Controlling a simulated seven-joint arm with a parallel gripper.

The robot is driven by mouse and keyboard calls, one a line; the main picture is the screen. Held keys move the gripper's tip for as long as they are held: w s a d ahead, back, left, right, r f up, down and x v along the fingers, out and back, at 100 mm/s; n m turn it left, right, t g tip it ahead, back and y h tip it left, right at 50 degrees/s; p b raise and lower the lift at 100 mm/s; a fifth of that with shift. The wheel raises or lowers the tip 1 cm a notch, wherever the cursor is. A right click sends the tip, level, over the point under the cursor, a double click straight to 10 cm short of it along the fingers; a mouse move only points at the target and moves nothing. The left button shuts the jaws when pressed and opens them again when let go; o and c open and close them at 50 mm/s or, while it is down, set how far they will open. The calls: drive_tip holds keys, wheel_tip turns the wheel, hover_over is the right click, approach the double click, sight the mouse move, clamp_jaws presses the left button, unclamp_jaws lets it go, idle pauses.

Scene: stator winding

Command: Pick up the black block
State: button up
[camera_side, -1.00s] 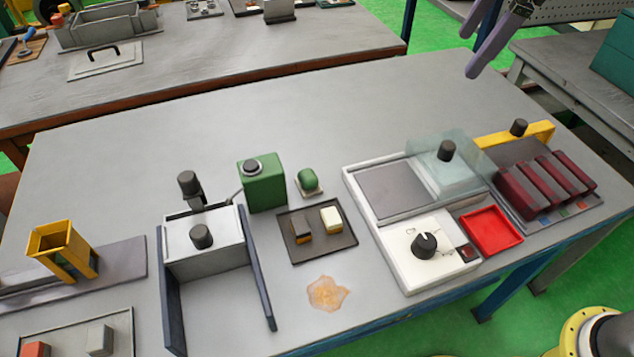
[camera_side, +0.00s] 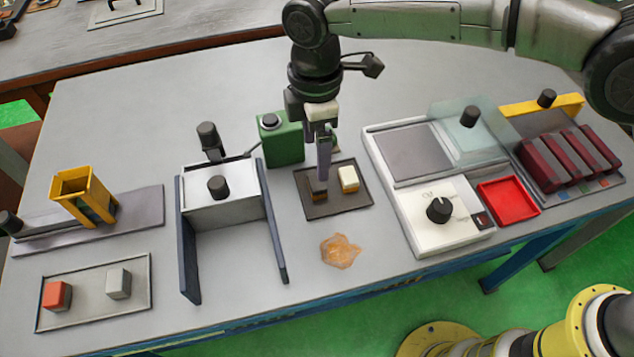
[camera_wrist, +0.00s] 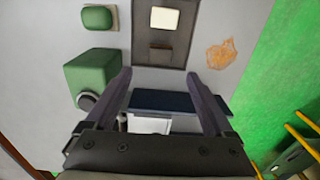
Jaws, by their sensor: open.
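The black block (camera_side: 318,190), dark with a brownish side, sits on the left of a small dark tray (camera_side: 342,204), beside a cream-white block (camera_side: 348,178). My gripper (camera_side: 322,172) points down over the black block, and its fingers partly hide the block in the side view. In the wrist view my gripper (camera_wrist: 158,76) is open with nothing between its fingertips. There the black block (camera_wrist: 159,54) lies just beyond the fingertips, roughly centred between them, with the white block (camera_wrist: 164,18) farther on. I cannot tell the exact height gap.
A green box (camera_side: 281,142) stands close to the left of my gripper. A grey press-like fixture with dark blue side rails (camera_side: 270,230) is farther left. A white scale-like unit (camera_side: 428,230) and red tray (camera_side: 508,201) are on the right. An orange stain (camera_side: 340,251) lies in front.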

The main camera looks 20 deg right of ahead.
sight(317, 181)
wheel_tip(317, 181, down, 9)
drive_tip(key=shift+d, duration=0.1)
clamp_jaws()
idle(0.8)
drive_tip(key=shift+r, duration=0.1)
